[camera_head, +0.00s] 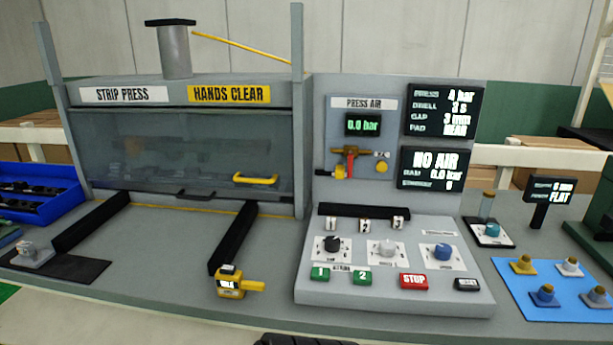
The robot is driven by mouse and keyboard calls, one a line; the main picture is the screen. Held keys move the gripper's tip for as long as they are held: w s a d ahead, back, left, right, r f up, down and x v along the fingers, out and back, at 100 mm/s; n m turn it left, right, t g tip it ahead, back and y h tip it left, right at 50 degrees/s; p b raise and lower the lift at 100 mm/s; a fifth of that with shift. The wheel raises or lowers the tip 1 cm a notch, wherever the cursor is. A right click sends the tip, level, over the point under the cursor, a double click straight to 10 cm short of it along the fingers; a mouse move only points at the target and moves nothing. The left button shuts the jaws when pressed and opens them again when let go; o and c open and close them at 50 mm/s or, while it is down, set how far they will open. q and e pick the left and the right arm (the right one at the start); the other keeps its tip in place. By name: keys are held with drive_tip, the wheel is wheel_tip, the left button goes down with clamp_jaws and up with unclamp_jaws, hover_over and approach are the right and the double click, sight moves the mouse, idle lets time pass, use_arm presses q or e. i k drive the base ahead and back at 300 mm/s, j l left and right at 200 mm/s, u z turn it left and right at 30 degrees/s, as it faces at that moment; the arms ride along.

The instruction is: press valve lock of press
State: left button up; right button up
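The strip press (95,138) stands at the left with its clear guard (180,150) down and a yellow handle (256,180) on it. On the PRESS AIR panel (363,104) a brass valve (345,151) has a red lever (350,163) pointing down. A yellow piece (339,173) sits below the left end of the valve, and another small yellow piece (382,168) is at the right. I cannot tell which of these is the valve lock. The green gauge (363,125) reads 0.0 bar.
A display reads NO AIR (434,168). The control console (390,297) has knobs, green buttons 1 and 2, a red STOP button (413,281) and a black button. A yellow device (232,283) stands left of it. A blue mat (555,306) holds several small parts. A blue bin (40,195) is far left.

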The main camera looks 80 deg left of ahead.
sight(340, 170)
drive_tip(key=u, duration=2.45)
